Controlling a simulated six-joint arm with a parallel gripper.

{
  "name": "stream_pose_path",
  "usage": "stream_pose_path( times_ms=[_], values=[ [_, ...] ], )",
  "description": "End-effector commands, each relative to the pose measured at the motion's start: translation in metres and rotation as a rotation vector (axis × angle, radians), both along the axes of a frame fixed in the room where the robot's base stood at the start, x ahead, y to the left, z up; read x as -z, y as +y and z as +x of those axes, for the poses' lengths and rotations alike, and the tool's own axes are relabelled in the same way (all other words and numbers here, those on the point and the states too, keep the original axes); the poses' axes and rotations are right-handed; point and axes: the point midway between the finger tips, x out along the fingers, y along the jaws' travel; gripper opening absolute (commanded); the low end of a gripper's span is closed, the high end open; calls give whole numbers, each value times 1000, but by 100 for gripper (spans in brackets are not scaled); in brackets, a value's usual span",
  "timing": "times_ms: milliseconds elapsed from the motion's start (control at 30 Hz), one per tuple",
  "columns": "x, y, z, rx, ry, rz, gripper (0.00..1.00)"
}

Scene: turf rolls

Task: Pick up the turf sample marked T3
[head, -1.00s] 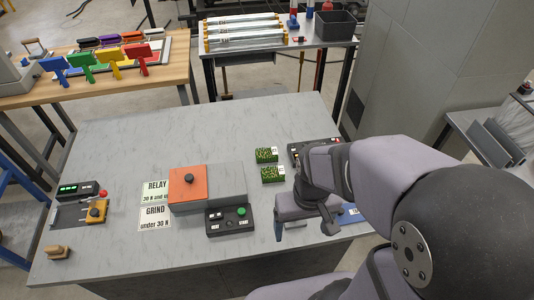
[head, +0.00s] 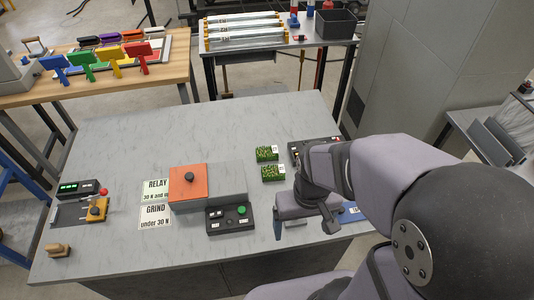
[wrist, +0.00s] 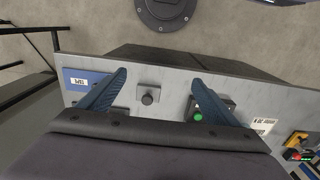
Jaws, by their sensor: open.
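Two green turf samples lie on the grey table in the head view, one farther back (head: 267,153) and one nearer (head: 273,173). Each has a small white tag, too small to read, so I cannot tell which is T3. My gripper (head: 304,228) is to the right of and nearer than both, above the table's front right part. In the wrist view my gripper (wrist: 158,78) shows two blue fingers spread apart with nothing held. A dark round knob (wrist: 149,98) shows below, between them. No turf shows in the wrist view.
An orange-lidded grey box (head: 188,188) stands left of the turf. A black panel with a green button (head: 230,219) is in front of it. RELAY (head: 156,190) and GRIND (head: 156,216) cards lie farther left. A dark tray (head: 299,150) is partly behind my arm. The table's back left is clear.

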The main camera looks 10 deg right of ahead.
Motion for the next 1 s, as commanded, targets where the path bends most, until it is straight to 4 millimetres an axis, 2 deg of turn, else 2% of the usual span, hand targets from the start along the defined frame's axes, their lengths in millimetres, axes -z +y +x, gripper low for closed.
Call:
stream_pose_path(
  times_ms=[233, 367, 467, 700, 900, 1000],
  values=[
    [4, 1, 4, -1, -11, 2, 84],
    [17, 4, 22, -1, -67, 8, 84],
    [34, 8, 48, -1, -148, 15, 84],
    [79, 19, 133, 9, -440, 28, 84],
    [102, 24, 196, 23, -704, 22, 84],
    [107, 24, 219, 29, -824, 13, 84]
  ],
)
